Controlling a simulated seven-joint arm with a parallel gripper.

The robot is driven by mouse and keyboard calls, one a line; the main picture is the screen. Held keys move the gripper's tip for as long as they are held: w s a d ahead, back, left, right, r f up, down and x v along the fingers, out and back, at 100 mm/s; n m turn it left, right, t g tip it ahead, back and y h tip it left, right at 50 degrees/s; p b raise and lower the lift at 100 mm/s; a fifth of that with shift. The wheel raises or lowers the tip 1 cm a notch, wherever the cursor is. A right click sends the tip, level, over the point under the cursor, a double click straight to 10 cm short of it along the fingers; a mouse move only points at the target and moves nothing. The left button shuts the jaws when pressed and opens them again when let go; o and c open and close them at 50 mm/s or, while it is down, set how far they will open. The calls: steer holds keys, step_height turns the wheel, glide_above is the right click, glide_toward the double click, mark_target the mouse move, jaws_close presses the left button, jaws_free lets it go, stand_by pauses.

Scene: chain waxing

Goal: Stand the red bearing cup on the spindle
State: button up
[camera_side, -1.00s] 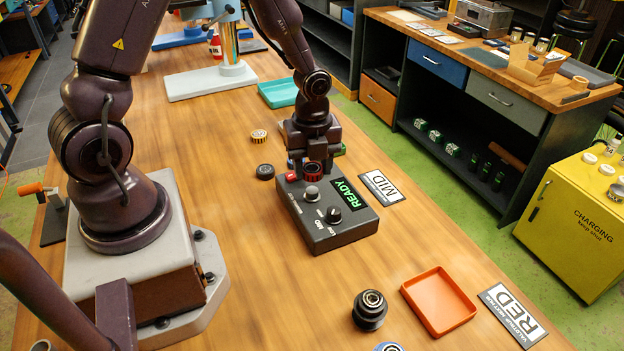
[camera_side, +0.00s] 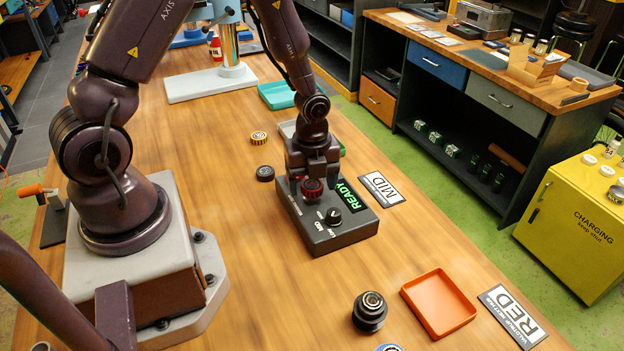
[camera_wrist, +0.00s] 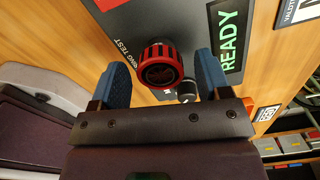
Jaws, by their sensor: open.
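The red bearing cup (camera_side: 312,189) sits upright at the spindle's place on the dark bearing tester (camera_side: 335,232). It hides the grey spindle, so I cannot see how fully it is seated. My gripper (camera_side: 312,177) is just above and around the cup. In the wrist view, the red cup (camera_wrist: 160,66) with its dark centre lies between the blue fingertips of my gripper (camera_wrist: 165,80). The fingers are open, with a gap on both sides of the cup. The tester's green READY display (camera_wrist: 231,40) is lit.
A black knob (camera_side: 333,216) stands close in front of the cup. A dark ring (camera_side: 265,173) and a yellow-black ring (camera_side: 258,138) lie left. A black stacked part (camera_side: 369,311) and an orange tray (camera_side: 439,303) are nearer the camera.

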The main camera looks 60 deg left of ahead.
steer(key=shift+r, duration=0.1)
step_height(320, 180, up, 12)
step_height(320, 180, up, 11)
steer(key=n+t+y, duration=0.1)
steer(key=n+t, duration=0.2)
steer(key=n, duration=0.7)
glide_above(312, 184)
steer(key=s+d, duration=0.3)
steer(key=s, duration=0.2)
steer(key=s+d+r+n+t+h, duration=0.1)
steer(key=s+r+n, duration=0.4)
steer(key=n, duration=0.5)
steer(key=shift+s+d+t, duration=0.8)
steer(key=shift+s, duration=0.3)
